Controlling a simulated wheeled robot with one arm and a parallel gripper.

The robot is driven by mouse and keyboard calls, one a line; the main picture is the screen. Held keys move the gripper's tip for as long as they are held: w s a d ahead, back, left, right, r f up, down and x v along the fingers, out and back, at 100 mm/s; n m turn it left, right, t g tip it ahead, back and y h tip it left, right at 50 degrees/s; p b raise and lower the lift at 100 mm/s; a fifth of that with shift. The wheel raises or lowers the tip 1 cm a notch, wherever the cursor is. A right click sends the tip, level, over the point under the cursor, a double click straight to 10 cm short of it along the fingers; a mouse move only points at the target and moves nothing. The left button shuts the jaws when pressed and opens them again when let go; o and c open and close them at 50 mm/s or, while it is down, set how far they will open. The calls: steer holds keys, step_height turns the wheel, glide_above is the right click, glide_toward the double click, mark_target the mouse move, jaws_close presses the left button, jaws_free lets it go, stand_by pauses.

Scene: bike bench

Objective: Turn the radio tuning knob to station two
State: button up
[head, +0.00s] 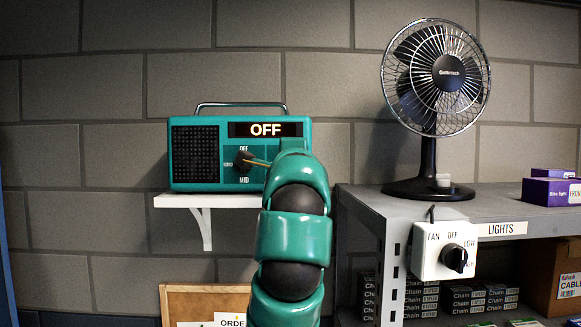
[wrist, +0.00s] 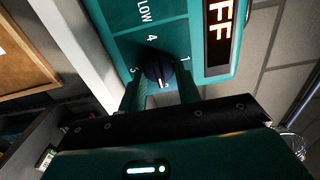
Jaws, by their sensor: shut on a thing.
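The teal radio (head: 222,178) stands on a white wall shelf, with a black speaker grille on its left. Its lit display (head: 265,130) reads OFF. The dark round tuning knob (wrist: 157,68) sits on the teal front among white marks, in the wrist view. My gripper (wrist: 159,92) is shut on this knob, one finger on each side of it. A pale pointer line on the knob faces the gripper side in the wrist view. In the head view my teal arm hides the radio's lower right part.
A black fan (head: 436,80) stands on the grey shelf unit (head: 370,203) at the right. A white switch box (head: 444,250) with a black knob is on its front. Purple boxes (head: 551,190) lie at the far right. A corkboard (head: 205,300) is below the radio.

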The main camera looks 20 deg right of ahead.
steer(key=shift+f, duration=0.1)
steer(key=o, duration=1)
steer(key=shift+d, duration=0.1)
steer(key=shift+c, duration=0.2)
steer(key=shift+s, duration=0.1)
steer(key=b+v, duration=0.7)
steer(key=v, duration=1)
steer(key=shift+s, duration=0.15)
